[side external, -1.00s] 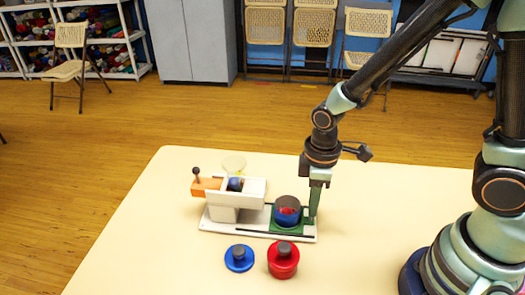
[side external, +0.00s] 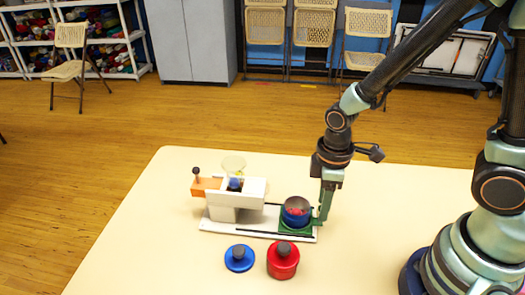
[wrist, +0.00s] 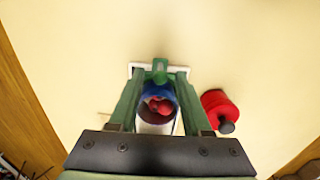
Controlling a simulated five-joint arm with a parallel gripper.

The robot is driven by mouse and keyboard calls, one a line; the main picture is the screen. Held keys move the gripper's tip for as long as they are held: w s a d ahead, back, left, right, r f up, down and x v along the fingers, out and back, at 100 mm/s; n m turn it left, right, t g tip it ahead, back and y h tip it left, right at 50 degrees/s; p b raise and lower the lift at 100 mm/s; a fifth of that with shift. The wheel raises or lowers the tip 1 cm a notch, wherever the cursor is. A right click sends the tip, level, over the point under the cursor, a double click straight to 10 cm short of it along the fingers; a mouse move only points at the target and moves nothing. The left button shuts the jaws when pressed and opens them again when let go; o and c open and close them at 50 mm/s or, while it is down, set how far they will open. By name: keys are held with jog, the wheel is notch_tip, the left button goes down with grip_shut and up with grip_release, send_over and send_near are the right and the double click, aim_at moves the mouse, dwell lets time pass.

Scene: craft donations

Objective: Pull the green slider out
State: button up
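The green slider (side external: 291,232) sits at the right end of a white base plate (side external: 230,229), with a blue cup (side external: 297,218) on it. The cup holds something red. My gripper (side external: 324,213) is down at the slider's right end. In the wrist view, the two green fingers of my gripper (wrist: 158,76) stand apart, with the slider's green tab (wrist: 160,72) between their tips. The cup (wrist: 158,92) shows between the fingers, nearer the palm. Whether the fingertips press on the slider is unclear.
A white housing (side external: 235,197) with an orange part (side external: 206,185) and a dark knob (side external: 196,171) stands on the plate's left. A blue lid (side external: 239,260) and a red lidded piece (side external: 283,262) lie in front. A clear dish (side external: 234,163) is behind.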

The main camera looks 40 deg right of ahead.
jog(key=shift+r, duration=0.1)
jog(key=shift+r, duration=3.65)
jog(key=d+r+m+t, duration=0.5)
jog(key=r+m, duration=0.3)
jog(key=r, duration=0.4)
jog(key=shift+w+d+m, duration=0.3)
jog(key=shift+w+d, duration=0.1)
jog(key=shift+d, duration=0.25)
